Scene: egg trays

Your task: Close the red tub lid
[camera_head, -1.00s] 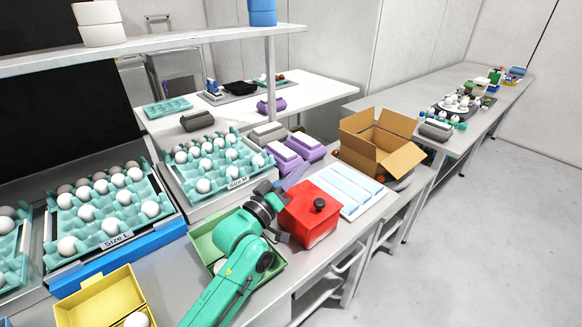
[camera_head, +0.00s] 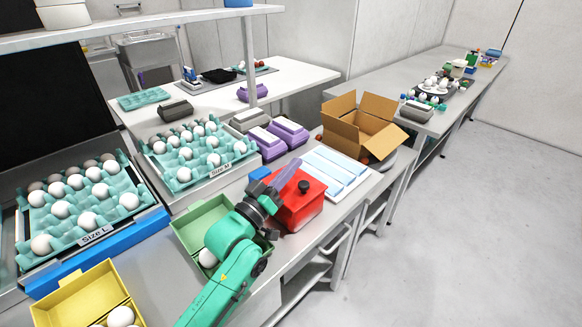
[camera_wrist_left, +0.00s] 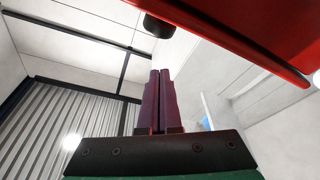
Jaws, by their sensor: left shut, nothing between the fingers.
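The red tub (camera_head: 292,217) stands on the near bench, to the right of the green egg box. Its red lid (camera_head: 310,199) has a black knob (camera_head: 304,187). I cannot tell from the head view how far the lid stands open. My left gripper (camera_head: 288,174) has purple fingers, shut and empty, pointing up along the left rear side of the tub. The forearm hides part of the tub's left side. In the left wrist view the shut fingers (camera_wrist_left: 160,95) are in the middle, with a red panel (camera_wrist_left: 250,30) above and to the right. My right gripper does not show.
The green box (camera_head: 192,229) with an egg lies under my left arm. A white-and-blue rack (camera_head: 335,172) is right of the tub, with a cardboard box (camera_head: 345,138) behind. Egg trays (camera_head: 150,200) and a yellow box (camera_head: 75,297) are on the left.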

